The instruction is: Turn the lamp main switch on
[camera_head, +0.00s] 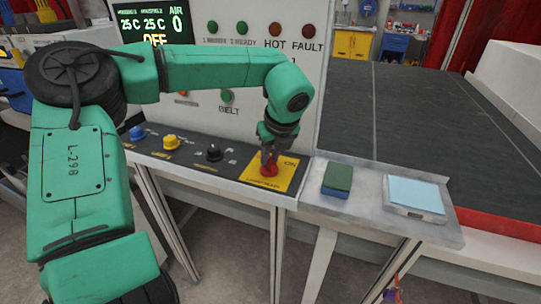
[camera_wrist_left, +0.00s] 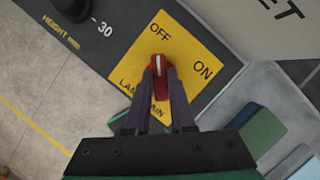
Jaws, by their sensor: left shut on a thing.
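The lamp main switch is a red rotary knob (camera_head: 269,170) on a yellow plate (camera_head: 286,178) at the right end of the sloped control panel. In the left wrist view the red knob (camera_wrist_left: 160,86) has a white line on top, which points toward the word OFF; ON is to the right on the yellow plate (camera_wrist_left: 185,58). My left gripper (camera_head: 269,160) reaches down onto the knob. In the left wrist view my left gripper (camera_wrist_left: 161,76) has one finger on each side of the knob and is shut on it. My right gripper is not in view.
Black (camera_head: 214,152), yellow (camera_head: 171,141) and blue (camera_head: 137,132) knobs line the panel to the left. A green-and-blue sponge-like block (camera_head: 337,178) and a light blue pad (camera_head: 416,194) lie on the grey shelf (camera_head: 366,211) to the right. The machine's upright panel (camera_head: 247,60) stands behind.

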